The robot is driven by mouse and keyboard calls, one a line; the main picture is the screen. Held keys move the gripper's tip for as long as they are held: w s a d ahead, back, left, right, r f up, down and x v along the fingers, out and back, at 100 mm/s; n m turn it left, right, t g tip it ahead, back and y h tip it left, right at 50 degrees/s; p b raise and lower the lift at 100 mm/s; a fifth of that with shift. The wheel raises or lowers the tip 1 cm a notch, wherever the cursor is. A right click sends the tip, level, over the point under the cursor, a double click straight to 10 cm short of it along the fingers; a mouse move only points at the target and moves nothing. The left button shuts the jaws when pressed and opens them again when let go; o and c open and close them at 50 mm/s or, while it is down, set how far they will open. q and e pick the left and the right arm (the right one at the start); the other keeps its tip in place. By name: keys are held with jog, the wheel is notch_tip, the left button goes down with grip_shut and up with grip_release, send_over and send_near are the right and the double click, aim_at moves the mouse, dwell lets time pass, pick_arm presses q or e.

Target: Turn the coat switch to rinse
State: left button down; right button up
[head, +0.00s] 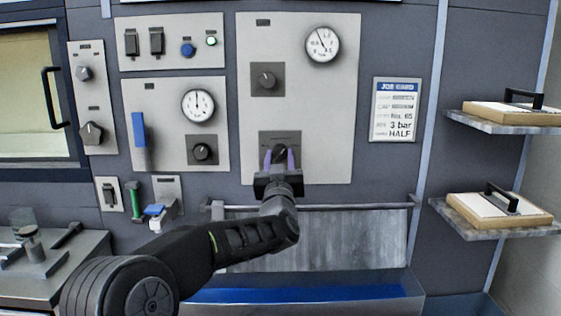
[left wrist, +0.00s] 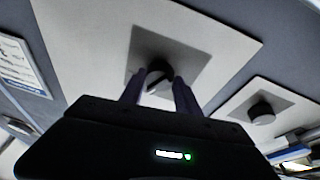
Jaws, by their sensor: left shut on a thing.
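A dark rotary switch (head: 280,152) sits on a grey square plate low on the tall light panel (head: 300,100). In the left wrist view the knob (left wrist: 158,80) shows a pale mark line, tilted. My left gripper (head: 280,160) is at this knob, its two purple-grey fingers on either side of it and shut on it. In the left wrist view the gripper (left wrist: 158,92) partly hides the knob. The label text around the switch is too small to read. My right gripper is not in view.
Another knob (head: 267,80) and a gauge (head: 322,44) are higher on the same panel. A job card (head: 395,110) hangs to the right. A rail (head: 330,207) runs below, above a trough with a blue strip. Shelves with handled boards are at right.

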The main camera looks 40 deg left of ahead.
pick_arm(q)
jog(key=m+h, duration=0.1)
jog(key=m, duration=0.4)
jog(key=shift+t+h, duration=0.3)
jog(key=shift+h, duration=0.1)
jog(key=m+h, duration=0.1)
jog(key=m, duration=0.4)
jog(key=shift+s+a+h+p, duration=0.1)
jog(key=shift+h+p, duration=0.3)
jog(key=c, duration=0.9)
grip_release()
jog(key=shift+r, duration=0.1)
jog(key=b+v, duration=0.1)
jog(key=v, duration=0.6)
jog(key=shift+s+f, duration=0.2)
jog(key=shift+s, duration=0.2)
